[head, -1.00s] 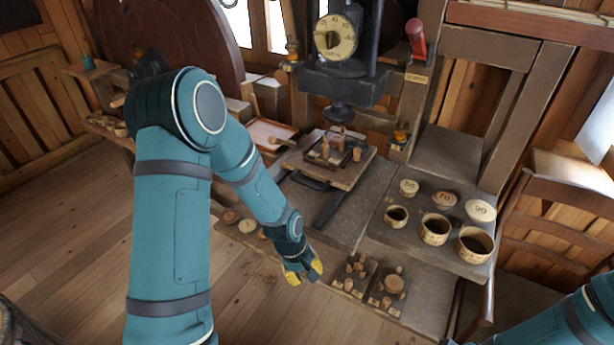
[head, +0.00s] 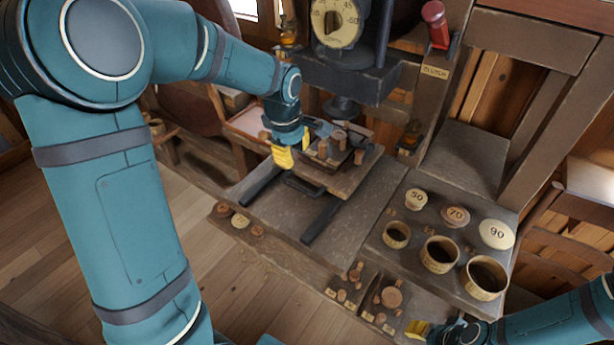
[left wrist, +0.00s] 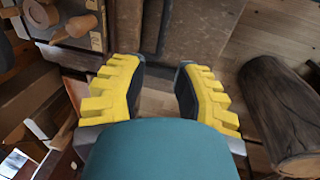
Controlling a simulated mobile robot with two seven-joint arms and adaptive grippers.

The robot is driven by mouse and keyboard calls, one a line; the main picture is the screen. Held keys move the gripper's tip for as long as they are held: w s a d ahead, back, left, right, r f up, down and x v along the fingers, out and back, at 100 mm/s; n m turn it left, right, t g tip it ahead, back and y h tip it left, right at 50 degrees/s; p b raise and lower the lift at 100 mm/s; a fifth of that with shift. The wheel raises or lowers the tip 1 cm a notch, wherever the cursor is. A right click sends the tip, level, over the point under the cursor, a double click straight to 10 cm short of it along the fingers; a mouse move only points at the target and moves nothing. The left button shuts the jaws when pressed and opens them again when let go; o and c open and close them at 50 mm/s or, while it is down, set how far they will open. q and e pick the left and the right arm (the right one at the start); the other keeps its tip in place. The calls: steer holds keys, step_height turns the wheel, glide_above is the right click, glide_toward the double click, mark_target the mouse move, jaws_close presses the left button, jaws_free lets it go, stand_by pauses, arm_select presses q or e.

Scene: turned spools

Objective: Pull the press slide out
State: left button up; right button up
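The press slide (head: 345,181) is a wooden board under the press (head: 345,80), bearing a dark plate with several wooden pegs. Its dark handle (head: 304,187) shows at the front edge, above two dark rails (head: 320,220). My left gripper (head: 295,150) is at the slide's left side, above and behind the handle, partly covering the board. In the left wrist view my left gripper (left wrist: 158,75) has its yellow fingers apart with nothing between them; pegs show at upper left. My right gripper (head: 425,329) is low at the right, small and partly hidden.
Round lids marked 50, 70 and 90 (head: 496,235) and several wooden cups (head: 440,254) stand on the bench at right. Small dark trays (head: 385,300) with wooden pieces sit at the front. The bench (head: 275,218) before the slide is clear around the rails. A red-handled lever (head: 436,25) is at upper right.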

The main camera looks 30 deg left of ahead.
mark_target(299, 188)
arm_select(q)
steer(key=f, duration=0.4)
steer(key=w+f+b, duration=0.1)
steer(key=f, duration=0.8)
steer(key=shift+w+d+b, duration=0.1)
steer(key=shift+w+b, duration=0.25)
steer(key=shift+w, duration=0.05)
arm_select(e)
steer(key=shift+s+f, duration=0.55)
steer(key=shift+f, duration=0.25)
arm_select(q)
jaws_close()
steer(key=shift+s, duration=0.1)
